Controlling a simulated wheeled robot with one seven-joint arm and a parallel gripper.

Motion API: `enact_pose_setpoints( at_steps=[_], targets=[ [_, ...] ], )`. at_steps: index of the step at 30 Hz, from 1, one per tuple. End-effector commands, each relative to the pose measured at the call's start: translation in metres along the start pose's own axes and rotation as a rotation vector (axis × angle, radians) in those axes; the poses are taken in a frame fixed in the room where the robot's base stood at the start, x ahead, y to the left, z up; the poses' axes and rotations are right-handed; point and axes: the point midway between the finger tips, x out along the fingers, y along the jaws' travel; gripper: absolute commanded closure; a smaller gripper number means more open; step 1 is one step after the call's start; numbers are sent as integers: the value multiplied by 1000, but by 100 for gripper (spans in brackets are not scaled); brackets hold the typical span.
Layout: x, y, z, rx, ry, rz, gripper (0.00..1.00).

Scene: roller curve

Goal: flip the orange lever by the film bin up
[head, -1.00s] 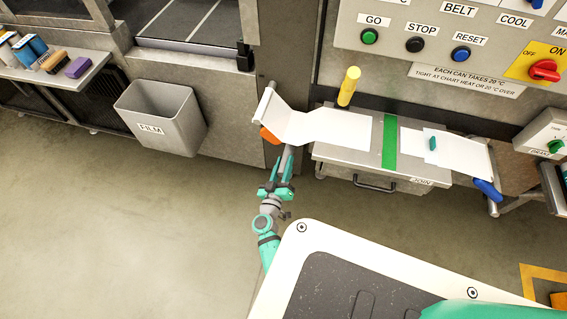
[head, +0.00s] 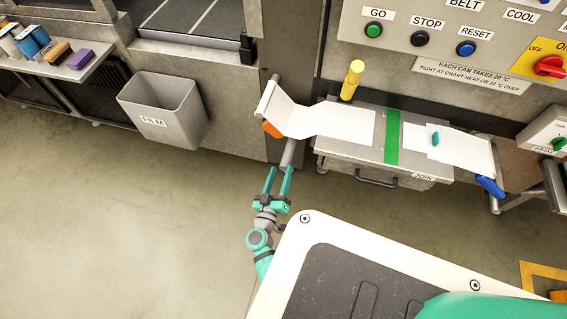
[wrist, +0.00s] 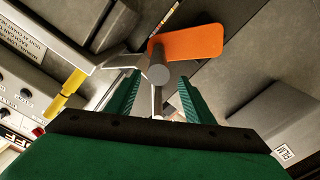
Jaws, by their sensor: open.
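The orange lever (head: 272,130) shows only in part below the white film's left end in the head view. In the wrist view its flat orange paddle (wrist: 193,42) juts from a grey round hub, toward the film bin side. My gripper (head: 279,170) is open and empty, in front of and below the lever. In the wrist view its green fingers (wrist: 158,82) stand on either side of the hub's line; the paddle lies beyond the fingertips, and I see no contact. The grey film bin (head: 160,90) stands left of the lever; it also shows in the wrist view (wrist: 265,112).
The joining table (head: 345,146) with white film and a green strip is to the right. A yellow handle (head: 352,80) stands upright behind it. A button panel (head: 400,42) is on the wall above. Open floor (head: 130,220) lies left of my arm.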

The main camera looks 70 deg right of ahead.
Motion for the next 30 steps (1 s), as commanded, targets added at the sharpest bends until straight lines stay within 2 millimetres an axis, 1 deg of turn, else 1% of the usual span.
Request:
enact_pose_setpoints(
  at_steps=[1,3,6,9,28,30],
  targets=[
    [-10,-1,0,0,0,-4,52],
    [-19,-1,0,0,1,-3,52],
    [-29,-1,0,0,0,-3,52],
    [-34,-1,-1,1,1,-2,52],
    [-36,-1,-1,1,1,-2,52],
    [-40,-2,-2,4,7,-8,52]
  ],
)
